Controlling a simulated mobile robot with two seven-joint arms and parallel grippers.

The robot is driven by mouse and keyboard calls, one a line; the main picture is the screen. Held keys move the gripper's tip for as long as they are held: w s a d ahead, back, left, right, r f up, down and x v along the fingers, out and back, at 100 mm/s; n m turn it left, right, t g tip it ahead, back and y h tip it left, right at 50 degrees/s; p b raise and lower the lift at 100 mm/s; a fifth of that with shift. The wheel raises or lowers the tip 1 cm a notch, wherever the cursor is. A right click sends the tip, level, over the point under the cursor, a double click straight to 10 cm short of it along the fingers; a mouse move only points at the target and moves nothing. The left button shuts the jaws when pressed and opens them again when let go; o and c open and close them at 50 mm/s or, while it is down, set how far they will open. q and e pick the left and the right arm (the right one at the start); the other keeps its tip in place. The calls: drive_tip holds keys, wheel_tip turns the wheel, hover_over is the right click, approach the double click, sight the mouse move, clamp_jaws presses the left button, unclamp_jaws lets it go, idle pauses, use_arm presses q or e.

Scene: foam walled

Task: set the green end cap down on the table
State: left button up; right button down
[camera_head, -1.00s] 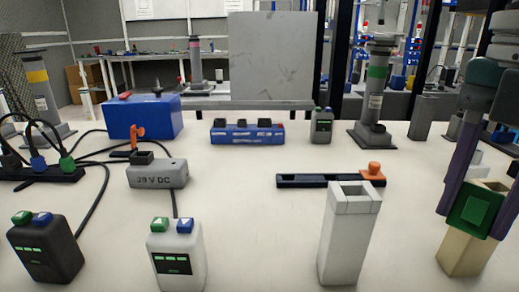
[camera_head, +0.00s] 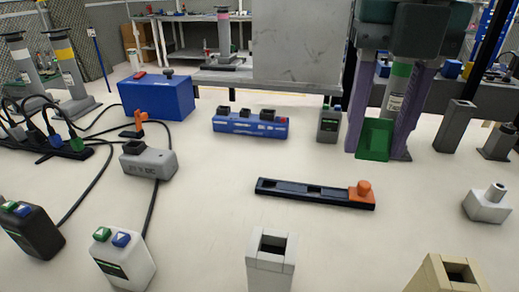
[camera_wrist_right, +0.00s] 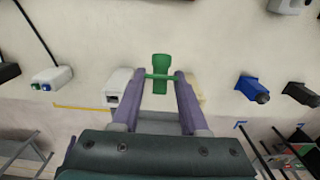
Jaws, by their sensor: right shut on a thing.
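The green end cap (camera_head: 375,140) is between the purple fingers of my right gripper (camera_head: 382,138), which is shut on it. In the head view it shows in front of a grey post with a green band, over the back right of the white table (camera_head: 215,215). In the right wrist view the green end cap (camera_wrist_right: 160,66) sits between the tips of my right gripper (camera_wrist_right: 161,76). I cannot tell whether the cap touches the table. My left gripper is not in view.
A white square post (camera_head: 270,255) and a beige one (camera_head: 450,275), both open-topped, stand at the front. A black bar with an orange knob (camera_head: 315,193) lies mid-table. A grey fitting (camera_head: 487,204) is at right. Clear table surrounds the bar.

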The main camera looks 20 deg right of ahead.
drive_tip(key=b, duration=0.3)
hover_over(340, 253)
wheel_tip(340, 253, down, 13)
drive_tip(key=shift+r, duration=0.1)
drive_tip(key=shift+f+b, duration=0.35)
drive_tip(key=shift+f, duration=2.05)
drive_tip(key=shift+f, duration=0.1)
drive_tip(key=shift+c, duration=2.1)
unclamp_jaws()
wheel_tip(340, 253, up, 12)
drive_tip(key=p, duration=0.3)
drive_tip(key=shift+r, duration=0.2)
